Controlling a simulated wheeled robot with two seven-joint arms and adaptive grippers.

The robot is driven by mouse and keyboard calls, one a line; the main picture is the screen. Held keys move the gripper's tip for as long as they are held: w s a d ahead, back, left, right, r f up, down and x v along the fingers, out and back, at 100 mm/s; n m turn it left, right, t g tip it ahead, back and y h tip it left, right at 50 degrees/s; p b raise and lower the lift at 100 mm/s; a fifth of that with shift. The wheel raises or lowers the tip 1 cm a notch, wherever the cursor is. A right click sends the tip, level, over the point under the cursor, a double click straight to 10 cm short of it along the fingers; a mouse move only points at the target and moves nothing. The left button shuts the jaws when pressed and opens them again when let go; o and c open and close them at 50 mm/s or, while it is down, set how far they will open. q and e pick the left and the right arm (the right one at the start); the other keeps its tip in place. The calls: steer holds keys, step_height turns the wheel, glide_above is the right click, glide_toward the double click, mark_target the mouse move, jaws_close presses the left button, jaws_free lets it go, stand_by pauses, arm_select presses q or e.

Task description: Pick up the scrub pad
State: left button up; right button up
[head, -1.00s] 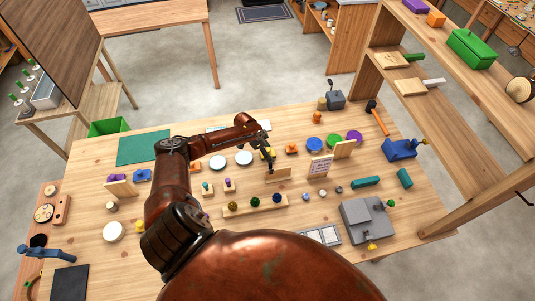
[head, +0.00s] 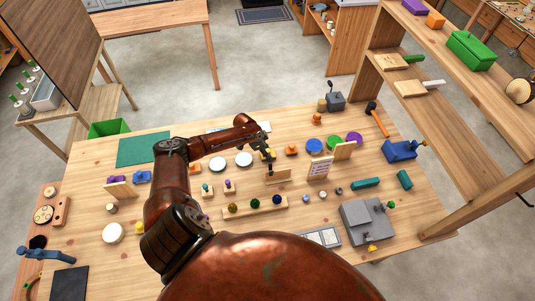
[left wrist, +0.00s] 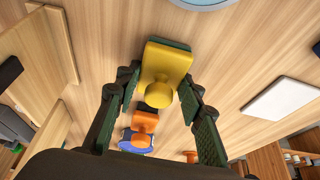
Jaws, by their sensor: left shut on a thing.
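The scrub pad (left wrist: 165,65) is a yellow block with a round yellow knob and a dark green layer underneath. It sits between the two fingers of my left gripper (left wrist: 160,92), which is shut on it. In the head view my left gripper (head: 268,156) points down at the middle of the table, and only a little yellow of the pad shows there. I cannot tell whether the pad touches the table. My right gripper is not in view.
An orange knobbed block (head: 291,150) lies just right of the gripper. White discs (head: 244,159) lie to its left. A wooden stand (head: 279,177) and a rack with coloured balls (head: 254,206) are in front. A blue disc (head: 314,145) and a sign (head: 319,168) are to the right.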

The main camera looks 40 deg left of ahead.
arm_select(q)
steer(key=shift+a+r, duration=0.1)
steer(key=shift+r, duration=0.3)
steer(key=s+a+r, duration=0.4)
steer(key=s+r, duration=0.8)
steer(key=s, duration=0.1)
steer(key=shift+a+b, duration=0.2)
steer(key=shift+b, duration=0.15)
steer(key=shift+s, duration=0.1)
